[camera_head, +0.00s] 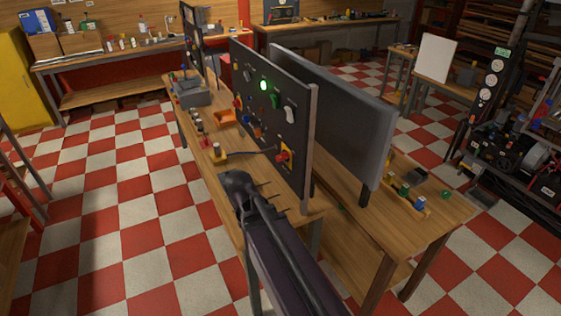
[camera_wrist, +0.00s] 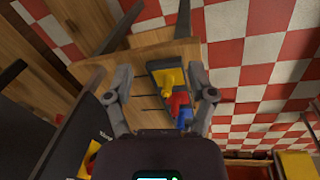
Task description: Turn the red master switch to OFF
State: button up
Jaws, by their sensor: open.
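The red master switch (camera_head: 284,156) sits on a yellow plate low on the near end of the dark upright panel (camera_head: 270,115) in the head view. A red and yellow part (camera_wrist: 91,156) at the lower left of the wrist view may be this switch, but it is mostly cut off. My gripper (camera_wrist: 159,88) is open, with nothing between its fingers. In the head view my arm's end is over the near end of the bench, left of the switch and apart from it. The switch's setting is too small to read.
The wooden bench (camera_head: 302,207) carries the panel, with an orange tray (camera_head: 224,117) and small parts along its left side. A large grey board (camera_head: 335,110) stands behind the panel. A dark tray with yellow, red and blue parts (camera_wrist: 176,88) lies beyond my fingers.

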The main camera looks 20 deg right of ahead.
jog(key=w+d+f+m+h+b, duration=0.3)
jog(key=w+d+m+h+b, duration=0.1)
jog(key=w+m, duration=0.2)
jog(key=m+h+b, duration=1.1)
jog(key=m+h, duration=0.1)
jog(key=m, duration=0.6)
send_near(279, 158)
jog(key=a, duration=0.3)
jog(key=shift+s+f+t, duration=0.1)
jog(key=shift+f+t, duration=0.1)
jog(key=shift+t, duration=0.1)
jog(key=shift+d, duration=0.1)
jog(key=d, duration=1.3)
jog(key=shift+w+d, duration=0.25)
jog(key=shift+d, duration=0.05)
